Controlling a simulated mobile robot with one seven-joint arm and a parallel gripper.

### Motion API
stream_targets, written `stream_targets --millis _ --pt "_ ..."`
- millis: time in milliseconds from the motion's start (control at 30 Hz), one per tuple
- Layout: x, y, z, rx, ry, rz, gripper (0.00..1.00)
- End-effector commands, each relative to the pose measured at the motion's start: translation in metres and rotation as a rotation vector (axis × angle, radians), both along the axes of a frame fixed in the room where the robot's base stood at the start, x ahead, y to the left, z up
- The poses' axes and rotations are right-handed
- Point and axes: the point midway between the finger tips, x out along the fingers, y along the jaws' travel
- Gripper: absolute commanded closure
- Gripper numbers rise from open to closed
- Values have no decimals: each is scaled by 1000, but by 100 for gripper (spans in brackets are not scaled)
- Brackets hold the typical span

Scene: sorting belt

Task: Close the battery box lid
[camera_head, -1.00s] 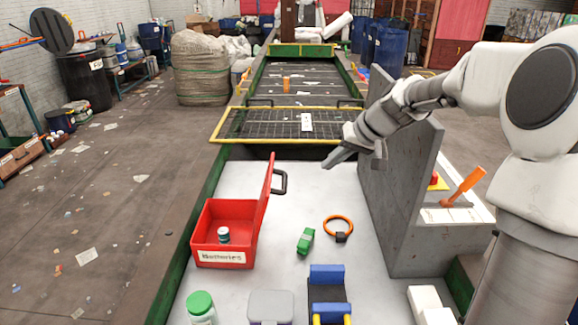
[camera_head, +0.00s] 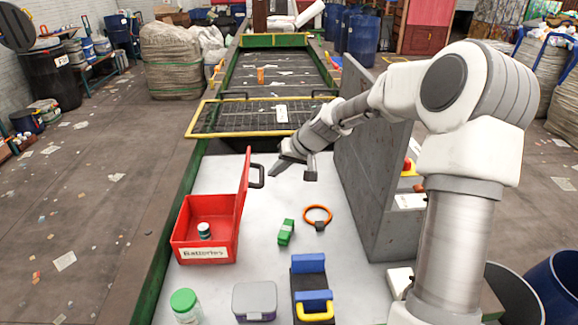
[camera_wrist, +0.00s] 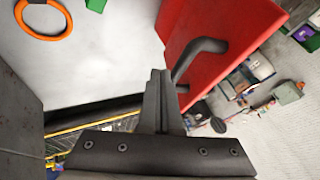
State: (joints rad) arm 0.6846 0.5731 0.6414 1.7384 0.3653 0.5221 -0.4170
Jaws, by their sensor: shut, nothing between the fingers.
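The red battery box (camera_head: 206,254) stands open on the white table at the left, labelled "Batteries". A dark battery (camera_head: 204,230) is inside. Its red lid (camera_head: 243,200) stands nearly upright along the box's right side, with a black handle (camera_head: 258,174) pointing right. My gripper (camera_head: 275,171) is shut and empty, a little right of the handle. In the wrist view, my shut fingers (camera_wrist: 158,78) point toward the lid (camera_wrist: 225,35), and the handle (camera_wrist: 198,58) appears just right of them. I cannot tell whether they touch.
A green block (camera_head: 286,232), an orange ring (camera_head: 318,214), a blue-and-black item (camera_head: 309,281), a grey-lidded box (camera_head: 254,299) and a green-capped jar (camera_head: 186,306) stand on the table. A grey wall (camera_head: 370,185) bounds the right. The wire-mesh belt (camera_head: 262,116) lies behind.

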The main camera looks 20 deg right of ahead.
Motion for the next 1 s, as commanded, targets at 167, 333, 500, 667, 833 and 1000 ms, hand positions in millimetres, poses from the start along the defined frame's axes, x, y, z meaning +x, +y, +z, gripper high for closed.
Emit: stream_targets --millis 167,333,500,667,833,1000 --pt "1 6 0 1 2 -1 100" --pt "1 6 0 1 2 -1 100" --pt "1 6 1 -2 1 0 100" --pt "1 10 4 -19 3 3 100" --pt "3 17 11 -62 10 4 100" --pt "5 30 19 -132 24 6 100"
